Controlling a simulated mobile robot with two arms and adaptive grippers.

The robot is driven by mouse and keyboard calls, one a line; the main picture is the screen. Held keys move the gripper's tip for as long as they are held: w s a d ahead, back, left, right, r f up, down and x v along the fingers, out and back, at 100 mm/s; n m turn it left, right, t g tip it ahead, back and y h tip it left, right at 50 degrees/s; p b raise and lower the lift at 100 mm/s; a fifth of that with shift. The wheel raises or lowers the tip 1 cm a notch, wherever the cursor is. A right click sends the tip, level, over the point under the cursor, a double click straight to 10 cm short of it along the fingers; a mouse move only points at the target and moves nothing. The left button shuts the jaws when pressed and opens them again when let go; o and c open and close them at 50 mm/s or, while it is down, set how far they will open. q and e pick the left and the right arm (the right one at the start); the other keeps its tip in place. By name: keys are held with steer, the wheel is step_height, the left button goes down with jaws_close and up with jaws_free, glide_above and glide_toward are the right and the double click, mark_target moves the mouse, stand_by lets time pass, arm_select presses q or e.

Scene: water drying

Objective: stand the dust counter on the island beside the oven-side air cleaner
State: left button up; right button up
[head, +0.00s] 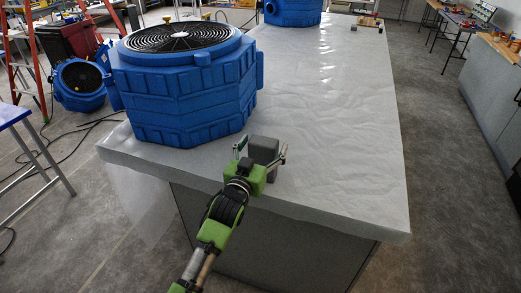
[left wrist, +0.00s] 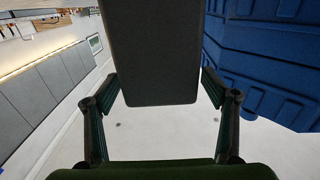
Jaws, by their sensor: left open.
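The dust counter, a small dark grey block (head: 264,149), stands upright on the plastic-covered island (head: 335,125), just right of the near blue air cleaner (head: 180,95). My left gripper (head: 263,152) is open at the island's near edge, with one finger on each side of the block. In the left wrist view the block (left wrist: 150,50) fills the space between the spread fingers, with a narrow gap visible on each side. The blue cleaner (left wrist: 265,60) is at the right there. The block's lower part is partly hidden by my gripper in the head view. My right gripper is not in view.
A second blue air cleaner (head: 292,12) stands at the island's far end, with small items (head: 367,20) near it. The island top right of the block is clear. A blue blower (head: 80,84), cables and a red ladder (head: 22,50) are on the floor at left.

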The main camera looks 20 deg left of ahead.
arm_select(q)
steer(key=s, duration=1.2)
steer(key=shift+a, duration=0.2)
